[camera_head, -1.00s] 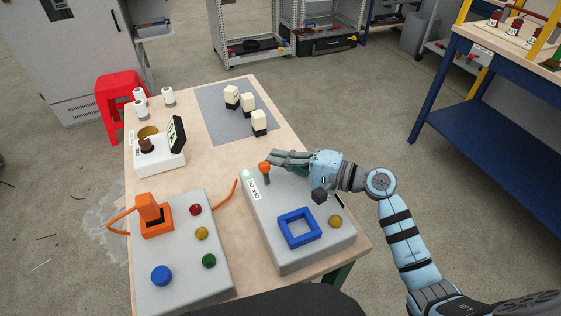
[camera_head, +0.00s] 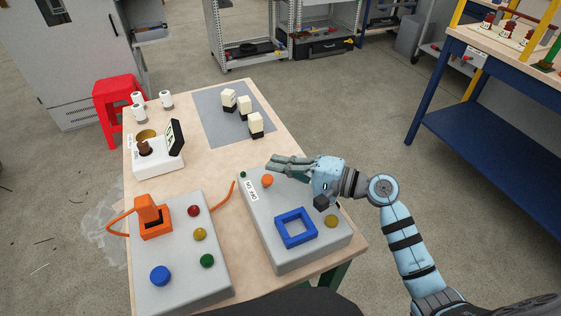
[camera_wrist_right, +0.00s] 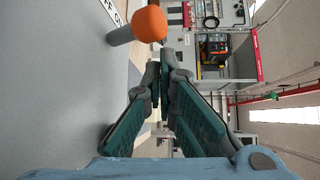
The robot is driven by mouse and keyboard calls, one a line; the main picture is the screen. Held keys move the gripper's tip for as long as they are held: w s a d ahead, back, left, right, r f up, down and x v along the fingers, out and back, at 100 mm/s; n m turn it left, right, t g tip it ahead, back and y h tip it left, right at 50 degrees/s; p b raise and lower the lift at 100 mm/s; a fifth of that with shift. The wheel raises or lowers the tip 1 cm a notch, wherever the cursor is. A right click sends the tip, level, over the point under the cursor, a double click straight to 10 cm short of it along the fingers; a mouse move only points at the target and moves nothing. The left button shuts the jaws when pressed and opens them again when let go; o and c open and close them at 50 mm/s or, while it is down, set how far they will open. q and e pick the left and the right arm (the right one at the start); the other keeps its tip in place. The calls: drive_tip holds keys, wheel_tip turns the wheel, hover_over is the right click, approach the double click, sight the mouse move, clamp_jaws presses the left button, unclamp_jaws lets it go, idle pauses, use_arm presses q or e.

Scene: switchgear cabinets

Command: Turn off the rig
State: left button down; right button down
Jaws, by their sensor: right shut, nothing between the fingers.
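The rig is a grey box (camera_head: 275,245) on the right side of the wooden table. It has a lever with an orange knob (camera_head: 267,181) beside a white ON/OFF label (camera_head: 251,191), and a small dark green lamp (camera_head: 243,174). The lever leans toward the label's near end; its stem is hidden in the head view. My right gripper (camera_head: 271,164) is shut and empty, just beyond the knob. In the right wrist view the knob (camera_wrist_right: 150,24) and grey stem (camera_wrist_right: 120,35) show near the fingertips (camera_wrist_right: 162,70); contact is unclear. My left gripper is out of view.
A second grey box (camera_head: 185,270) with an orange plug (camera_head: 152,215) and coloured buttons stands left. A white device (camera_head: 158,160) and cream blocks (camera_head: 244,107) stand farther back.

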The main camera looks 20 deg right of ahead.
drive_tip(key=v, duration=1.2)
drive_tip(key=shift+s, duration=0.1)
